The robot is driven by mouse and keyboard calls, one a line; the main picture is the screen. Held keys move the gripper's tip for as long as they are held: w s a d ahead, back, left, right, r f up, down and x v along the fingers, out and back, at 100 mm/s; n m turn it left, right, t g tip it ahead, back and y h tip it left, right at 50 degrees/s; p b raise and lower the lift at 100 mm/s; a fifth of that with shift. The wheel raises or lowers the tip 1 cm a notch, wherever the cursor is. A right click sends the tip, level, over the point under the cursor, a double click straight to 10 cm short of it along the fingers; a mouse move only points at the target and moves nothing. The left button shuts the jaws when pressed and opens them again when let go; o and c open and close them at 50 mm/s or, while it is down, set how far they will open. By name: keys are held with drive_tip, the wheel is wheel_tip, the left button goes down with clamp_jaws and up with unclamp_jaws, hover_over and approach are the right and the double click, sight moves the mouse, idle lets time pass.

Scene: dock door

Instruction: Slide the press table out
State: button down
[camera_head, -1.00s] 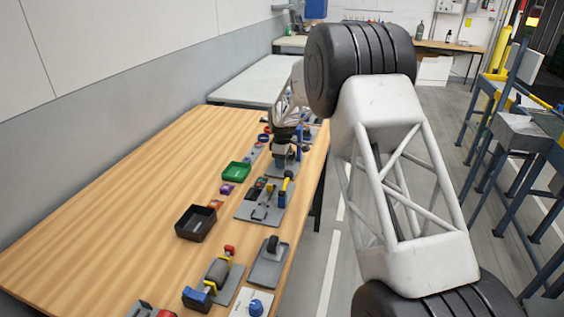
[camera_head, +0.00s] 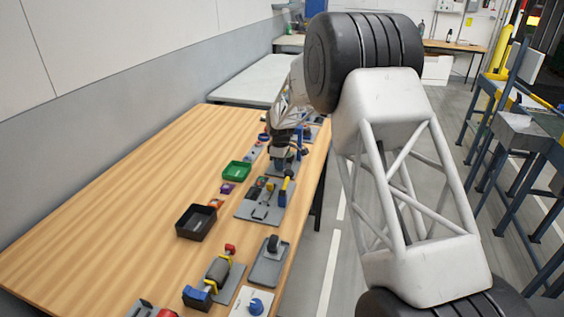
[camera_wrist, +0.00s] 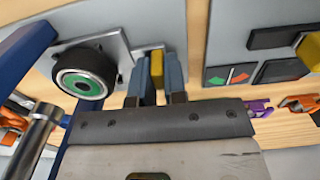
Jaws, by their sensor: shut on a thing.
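In the wrist view my gripper (camera_wrist: 158,62) has its two blue-grey fingers closed on an upright yellow grip (camera_wrist: 157,68). The grip stands by a small grey metal plate at the near side of the press station. Blue press frame parts (camera_wrist: 25,50) and a metal cylinder (camera_wrist: 38,130) show on the left. In the head view my gripper is over the far part of the bench, mostly hidden by my wrist, and the press table cannot be made out clearly.
On the wooden bench (camera_head: 110,210) stand a green tray (camera_head: 236,171), a black bin (camera_head: 196,222) and several other fixtures. The bench's left side is clear.

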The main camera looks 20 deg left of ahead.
sight(275, 182)
drive_tip(key=shift+s, duration=3.4)
drive_tip(key=c, duration=1.2)
unclamp_jaws()
drive_tip(key=shift+o, duration=0.2)
wheel_tip(275, 182, up, 8)
drive_tip(key=shift+f, duration=0.1)
drive_tip(key=shift+d, duration=0.1)
